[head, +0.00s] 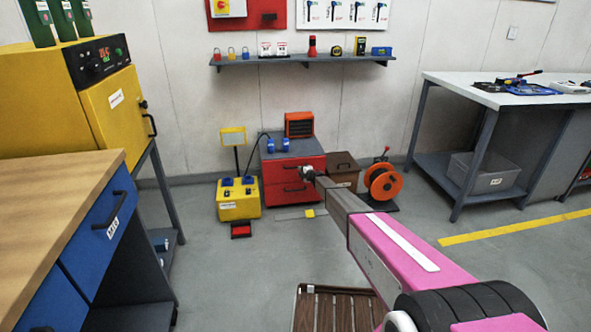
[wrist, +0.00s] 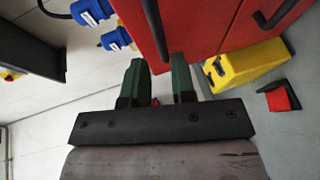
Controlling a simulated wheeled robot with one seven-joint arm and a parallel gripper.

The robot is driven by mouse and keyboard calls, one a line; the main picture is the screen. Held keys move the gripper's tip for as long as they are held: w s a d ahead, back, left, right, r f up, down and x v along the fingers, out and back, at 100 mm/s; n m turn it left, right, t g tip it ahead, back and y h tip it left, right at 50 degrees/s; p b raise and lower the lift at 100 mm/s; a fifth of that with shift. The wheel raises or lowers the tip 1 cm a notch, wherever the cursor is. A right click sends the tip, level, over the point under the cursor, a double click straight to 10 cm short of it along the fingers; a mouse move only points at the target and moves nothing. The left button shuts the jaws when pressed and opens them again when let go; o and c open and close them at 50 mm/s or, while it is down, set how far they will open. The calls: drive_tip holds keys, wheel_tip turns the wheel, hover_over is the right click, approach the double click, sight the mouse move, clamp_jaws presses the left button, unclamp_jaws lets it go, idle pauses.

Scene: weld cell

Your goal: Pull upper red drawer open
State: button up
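The red drawer cabinet stands against the back wall with a grey top. Its upper red drawer (head: 281,165) looks flush with the lower red drawer (head: 284,192). In the wrist view the upper drawer's dark bar handle (wrist: 154,24) runs down toward the gap between my fingers. My gripper (head: 307,172) is at the right part of the upper drawer front. Its two green fingers (wrist: 158,78) are apart, one on each side of the handle's line. I cannot tell whether the handle's near end lies between them. The lower drawer's handle (wrist: 274,14) is farther right.
Blue plugs (head: 277,144) and an orange heater (head: 299,124) sit on the cabinet top. A yellow power box (head: 238,200) stands left of the cabinet. A brown box (head: 342,168) and an orange reel (head: 384,183) stand right. The floor in front is mostly clear, with a slatted pallet (head: 335,310) nearer me.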

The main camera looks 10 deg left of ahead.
drive_tip(key=x, duration=0.7)
drive_tip(key=shift+r, duration=0.1)
clamp_jaws()
drive_tip(key=s+d, duration=0.4)
drive_tip(key=s, duration=0.9)
drive_tip(key=s+d, duration=0.3)
drive_tip(key=s, duration=1.1)
drive_tip(key=shift+d, duration=0.4)
unclamp_jaws()
